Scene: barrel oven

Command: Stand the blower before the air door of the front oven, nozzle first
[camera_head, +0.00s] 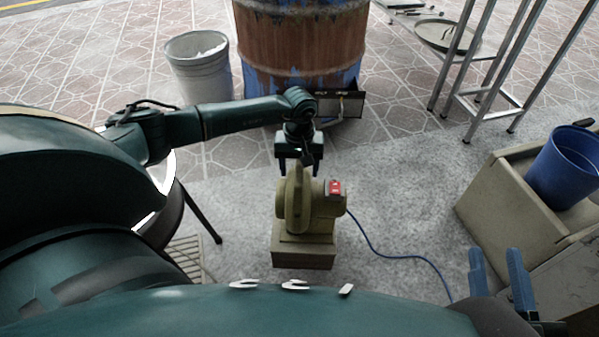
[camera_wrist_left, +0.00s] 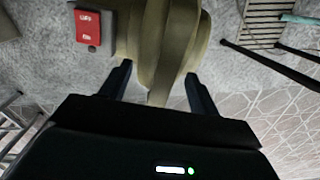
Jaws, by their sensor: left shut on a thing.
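The olive blower (camera_head: 325,212), with a red switch box, is upright over a brown block-shaped base (camera_head: 303,258) in the middle of the head view. Its blue cord trails right. My left gripper (camera_head: 299,168) is shut on its far upper part; in the left wrist view the fingers (camera_wrist_left: 158,88) flank the narrow olive housing (camera_wrist_left: 165,45). The nozzle is hard to make out behind the gripper. The rusty blue barrel oven (camera_head: 300,50) stands beyond, with a dark air-door box (camera_head: 338,104) low at its right front, apart from the blower. My right gripper (camera_head: 495,258) is open and empty at lower right.
A grey bucket (camera_head: 198,68) stands left of the barrel. A metal-legged rack (camera_head: 480,75) is at upper right. A blue bucket (camera_head: 568,165) sits on a beige box (camera_head: 510,205) at right. Grey floor between blower and barrel is clear except for my left arm above.

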